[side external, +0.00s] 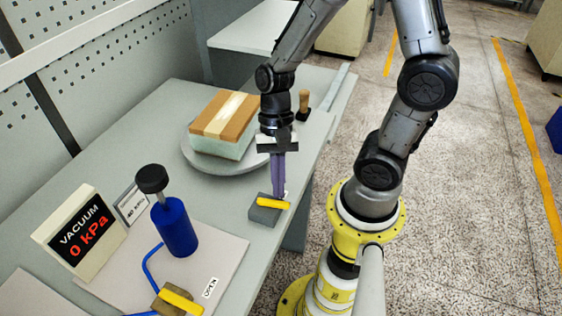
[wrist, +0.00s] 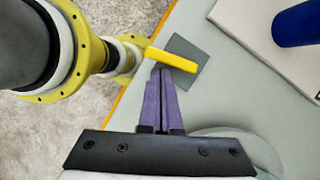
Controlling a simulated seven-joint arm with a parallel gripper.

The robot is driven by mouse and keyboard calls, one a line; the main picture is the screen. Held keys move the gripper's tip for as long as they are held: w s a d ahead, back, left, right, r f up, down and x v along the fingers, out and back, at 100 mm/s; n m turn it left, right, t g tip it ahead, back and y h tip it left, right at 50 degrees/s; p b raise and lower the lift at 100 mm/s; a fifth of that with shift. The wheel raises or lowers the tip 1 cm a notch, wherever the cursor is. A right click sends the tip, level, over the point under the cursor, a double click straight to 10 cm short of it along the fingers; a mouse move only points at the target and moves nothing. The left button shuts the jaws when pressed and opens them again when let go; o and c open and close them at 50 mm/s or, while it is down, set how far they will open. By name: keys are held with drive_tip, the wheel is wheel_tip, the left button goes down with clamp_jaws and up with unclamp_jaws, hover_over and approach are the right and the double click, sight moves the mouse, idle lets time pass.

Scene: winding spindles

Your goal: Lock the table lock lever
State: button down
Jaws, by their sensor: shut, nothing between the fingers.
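The lock lever (side external: 272,204) is a yellow bar on a grey block (side external: 262,216) near the table's edge. In the wrist view the lever (wrist: 172,60) lies slantwise across its grey block (wrist: 187,47), with one end sticking out past it. My gripper (side external: 279,194) points down with its purple fingers shut and empty. In the wrist view the fingertips (wrist: 160,71) are right beside the lever's near side, by its outer part. I cannot tell whether they touch it.
A round grey turntable (side external: 190,160) carries a pale block topped with wood (side external: 224,115). A blue cylinder with a black knob (side external: 175,225), a vacuum display (side external: 80,235) reading 0 kPa and another yellow lever (side external: 182,301) are at the front. A wooden-handled tool (side external: 303,103) stands behind.

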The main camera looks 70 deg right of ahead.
drive_tip(key=shift+w+d, duration=0.1)
drive_tip(key=shift+d, duration=0.4)
drive_tip(key=d, duration=0.2)
drive_tip(key=shift+w+d, duration=0.25)
drive_tip(key=shift+d, duration=0.05)
drive_tip(key=s+v, duration=0.1)
drive_tip(key=v, duration=0.8)
drive_tip(key=shift+d+r, duration=0.25)
drive_tip(key=shift+r, duration=0.25)
drive_tip(key=shift+w+a, duration=0.1)
